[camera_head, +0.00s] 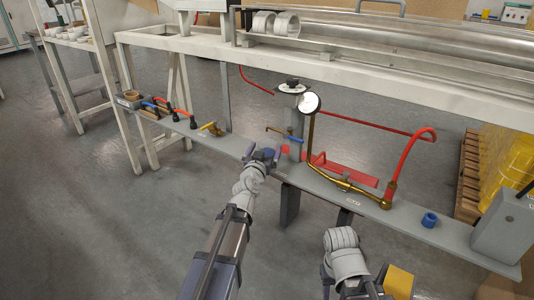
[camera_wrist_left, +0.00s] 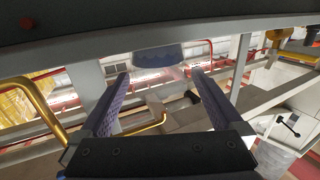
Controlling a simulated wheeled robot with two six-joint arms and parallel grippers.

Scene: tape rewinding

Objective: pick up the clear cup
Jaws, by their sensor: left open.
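My left gripper (camera_head: 264,154) is in the head view beside the grey shelf's near edge. In the left wrist view its two purple ribbed fingers (camera_wrist_left: 155,103) are wide apart. A bluish, partly see-through round thing (camera_wrist_left: 158,57) shows beyond and between the fingertips, apart from them; it may be the clear cup, but I cannot tell. No clear cup can be picked out for sure in the head view. My right arm shows at the lower right of the head view, but its fingers are not visible.
The grey shelf (camera_head: 232,143) runs under a white frame (camera_head: 400,75). On it are a red hose (camera_head: 410,142), a brass pipe (camera_head: 340,182), a gauge (camera_head: 309,103), a blue ring-like piece (camera_head: 430,219) and several orange-handled tools (camera_head: 173,107). Open floor lies to the left.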

